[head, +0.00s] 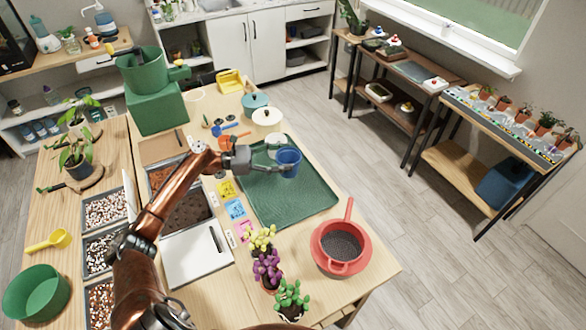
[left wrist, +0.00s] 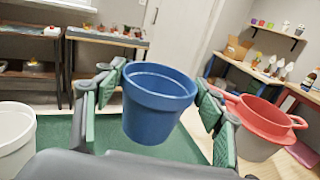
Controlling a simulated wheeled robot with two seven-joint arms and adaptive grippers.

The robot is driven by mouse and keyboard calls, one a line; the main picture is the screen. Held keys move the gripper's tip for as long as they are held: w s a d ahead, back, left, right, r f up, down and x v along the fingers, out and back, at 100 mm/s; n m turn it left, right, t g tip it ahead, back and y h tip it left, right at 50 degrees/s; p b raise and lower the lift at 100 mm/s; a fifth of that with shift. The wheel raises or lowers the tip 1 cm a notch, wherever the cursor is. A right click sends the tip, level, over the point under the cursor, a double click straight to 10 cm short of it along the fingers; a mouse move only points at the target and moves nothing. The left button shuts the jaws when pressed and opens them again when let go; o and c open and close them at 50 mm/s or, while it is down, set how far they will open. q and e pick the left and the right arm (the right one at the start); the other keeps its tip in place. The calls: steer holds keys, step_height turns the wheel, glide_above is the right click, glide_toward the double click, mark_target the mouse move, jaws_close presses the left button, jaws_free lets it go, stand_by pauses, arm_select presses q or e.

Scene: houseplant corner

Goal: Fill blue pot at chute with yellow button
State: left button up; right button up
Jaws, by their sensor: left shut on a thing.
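The blue pot (head: 289,163) is held upright over the green tray (head: 318,208). My left gripper (head: 264,166) is shut on it; in the left wrist view the blue pot (left wrist: 157,105) sits between the two green-padded fingers. Its inner wall looks bare blue, but its bottom is hidden. A green chute machine (head: 157,108) with a round hopper (head: 139,68) stands at the back left of the table, away from the pot. A small yellow spot (head: 110,48) shows beside the hopper; I cannot tell whether it is the button. My right gripper is out of view.
A white pot (head: 276,146) stands just behind the blue pot on the tray. A red sieve (head: 341,247) lies at the front right. Several small plants (head: 266,268) stand at the front edge. Soil and pebble bins (head: 105,208) lie left. The tray's front half is clear.

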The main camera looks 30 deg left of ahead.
arm_select(q)
steer(key=a+r, duration=0.3)
steer(key=a, duration=0.4)
steer(key=shift+s+a, duration=0.25)
steer(key=shift+a, duration=0.05)
